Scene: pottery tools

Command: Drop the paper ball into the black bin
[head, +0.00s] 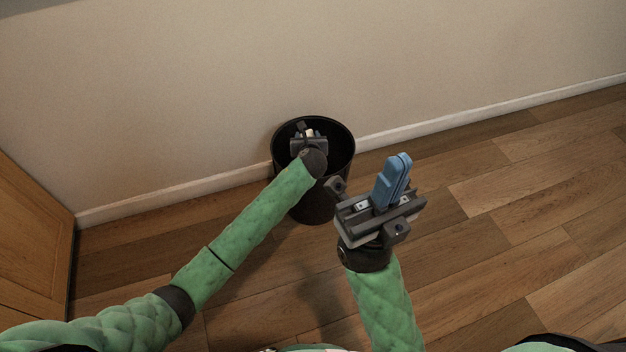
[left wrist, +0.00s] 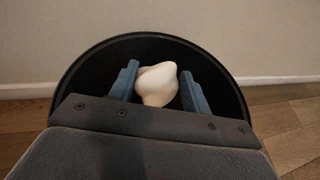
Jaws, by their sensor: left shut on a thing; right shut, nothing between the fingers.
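The black bin (head: 343,140) stands on the wood floor against the wall in the head view. Its dark rim and inside also fill the middle of the left wrist view (left wrist: 85,75). My left gripper (head: 309,133) is over the bin's opening, pointing into it. In the left wrist view its two blue fingers (left wrist: 157,84) are shut on the white paper ball (left wrist: 158,79), with the bin's dark interior behind it. In the head view the ball is mostly hidden by the gripper. My right gripper (head: 400,160) is shut and empty, to the right of the bin.
A pale wall (head: 200,90) with a white baseboard (head: 165,190) runs behind the bin. A wooden cabinet (head: 30,245) stands at the left edge. The wood floor (head: 530,210) on the right is clear.

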